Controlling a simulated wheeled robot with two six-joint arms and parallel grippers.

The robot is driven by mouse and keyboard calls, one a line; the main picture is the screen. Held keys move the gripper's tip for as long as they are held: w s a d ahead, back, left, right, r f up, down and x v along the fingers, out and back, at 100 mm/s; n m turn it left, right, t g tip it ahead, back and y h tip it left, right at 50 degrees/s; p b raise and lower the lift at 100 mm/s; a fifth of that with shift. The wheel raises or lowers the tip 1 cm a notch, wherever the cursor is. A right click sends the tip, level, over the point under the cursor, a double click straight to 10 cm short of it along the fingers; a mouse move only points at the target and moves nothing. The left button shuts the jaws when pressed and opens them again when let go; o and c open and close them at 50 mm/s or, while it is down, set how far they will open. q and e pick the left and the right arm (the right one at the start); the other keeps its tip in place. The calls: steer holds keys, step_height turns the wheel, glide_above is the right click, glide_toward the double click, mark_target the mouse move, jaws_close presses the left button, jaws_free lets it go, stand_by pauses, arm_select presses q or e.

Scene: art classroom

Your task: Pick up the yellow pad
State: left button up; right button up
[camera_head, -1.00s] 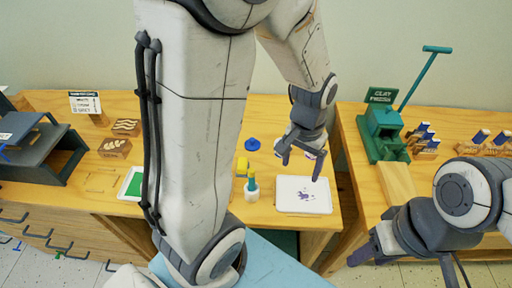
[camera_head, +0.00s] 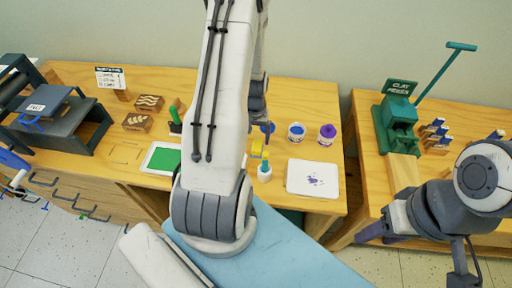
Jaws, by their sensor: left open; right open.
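The small yellow pad (camera_head: 257,149) lies on the left wooden table, beside a white bottle with a teal top and partly hidden by my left arm. My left gripper (camera_head: 261,116) points down above the table, behind and a little above the pad in the picture. It is open and apart from the pad, and my own arm hides part of it. My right gripper (camera_head: 368,230) is open and empty at the front edge of the right table, far from the pad.
The bottle (camera_head: 265,172) stands just in front of the pad. A white tray with purple paint (camera_head: 313,178), a blue paint cup (camera_head: 297,133) and a purple cup (camera_head: 327,135) stand to the right. A green ink tray (camera_head: 162,158) lies to the left.

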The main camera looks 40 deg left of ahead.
mark_target(257, 145)
arm_select(q)
steer(key=f, duration=0.2)
steer(key=f+p, duration=0.1)
steer(key=f, duration=0.1)
steer(key=shift+d+f, duration=0.1)
steer(key=shift+d, duration=0.3)
steer(key=shift+w+f, duration=0.1)
steer(key=shift+f, duration=0.3)
jaws_close()
steer(key=shift+r, duration=0.15)
steer(key=shift+r, duration=0.55)
steer(key=r, duration=0.1)
steer(key=d+r+b, duration=0.1)
steer(key=r, duration=0.1)
steer(key=shift+w+r, duration=0.15)
steer(key=shift+w, duration=0.05)
steer(key=w+d+r+b, duration=0.2)
steer(key=d+r, duration=0.4)
steer(key=d, duration=0.4)
steer(key=shift+d+r, duration=0.2)
